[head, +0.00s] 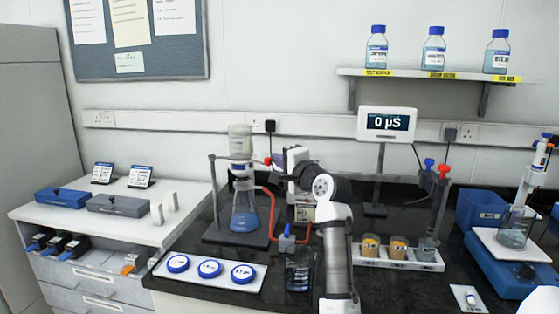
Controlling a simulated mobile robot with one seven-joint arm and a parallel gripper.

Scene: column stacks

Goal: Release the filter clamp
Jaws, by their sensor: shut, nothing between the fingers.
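The filter assembly stands on the black bench left of my arm. Its funnel (240,141) sits on top of a flask (245,208) holding blue liquid. The clamp (241,168) is around the joint between funnel and flask, but its small parts are hard to make out. A small red piece (268,161) shows just right of it. My gripper (276,163) is just right of the funnel joint, pointing left, shut and empty. My own wrist partly hides it, and I cannot tell whether it touches the red piece.
A red tube (272,212) runs from the flask toward a blue-handled valve (287,240). A glass beaker (299,273) stands close left of my arm. A white tray (212,272) with blue-rimmed discs lies in front. A display (387,124) and a cup rack (399,256) stand right.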

